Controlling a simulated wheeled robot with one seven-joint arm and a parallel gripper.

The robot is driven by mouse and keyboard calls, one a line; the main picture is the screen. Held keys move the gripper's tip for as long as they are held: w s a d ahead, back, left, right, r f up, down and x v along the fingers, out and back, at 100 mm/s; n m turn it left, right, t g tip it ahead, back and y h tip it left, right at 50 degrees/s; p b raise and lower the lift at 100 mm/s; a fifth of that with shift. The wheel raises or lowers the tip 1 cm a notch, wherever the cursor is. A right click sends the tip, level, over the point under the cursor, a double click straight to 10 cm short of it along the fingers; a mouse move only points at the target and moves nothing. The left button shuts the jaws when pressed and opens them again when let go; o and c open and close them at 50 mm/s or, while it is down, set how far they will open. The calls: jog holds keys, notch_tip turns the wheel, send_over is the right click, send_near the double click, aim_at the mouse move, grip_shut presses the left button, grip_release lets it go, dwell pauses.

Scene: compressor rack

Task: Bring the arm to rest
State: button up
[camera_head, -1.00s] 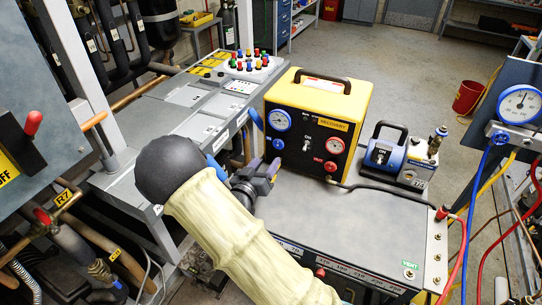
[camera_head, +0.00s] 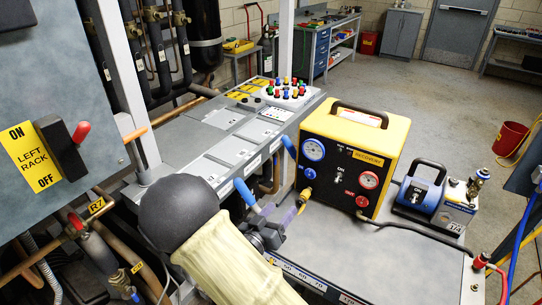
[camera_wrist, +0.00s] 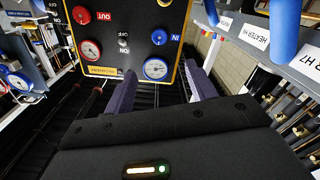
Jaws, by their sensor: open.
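My gripper (camera_head: 292,212) is at the end of my pale-sleeved arm, low in the middle of the head view. It is open, with purple fingers. In the wrist view my gripper (camera_wrist: 160,88) shows both fingers apart with nothing between them. The yellow and black recovery machine (camera_head: 351,155) stands just beyond the fingers; its front panel also shows upside down in the wrist view (camera_wrist: 122,40). I cannot tell the exact gap between the fingertips and the machine. My arm hides part of the grey bench below.
A blue pump (camera_head: 418,190) stands right of the machine on the grey cart top (camera_head: 400,255). The left rack panel (camera_head: 50,110) with a red-handled switch (camera_head: 80,133) and pipes is close on the left. A red bucket (camera_head: 510,140) stands on open floor at the back right.

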jog(key=s+d+r+n+g+y+p, duration=0.1)
jog(key=s+d+r+g+y+p, duration=0.3)
jog(key=s, duration=0.4)
jog(key=s+d+r+n+g+y+p, duration=0.2)
jog(key=s+d+r+g+y+p, duration=0.3)
jog(key=s+d+r+g+y, duration=0.1)
jog(key=shift+s+r+g+y, duration=0.3)
jog(key=shift+s+r+g, duration=0.1)
jog(key=shift+s+g, duration=0.55)
jog(key=shift+w+d, duration=0.1)
jog(key=shift+c, duration=0.5)
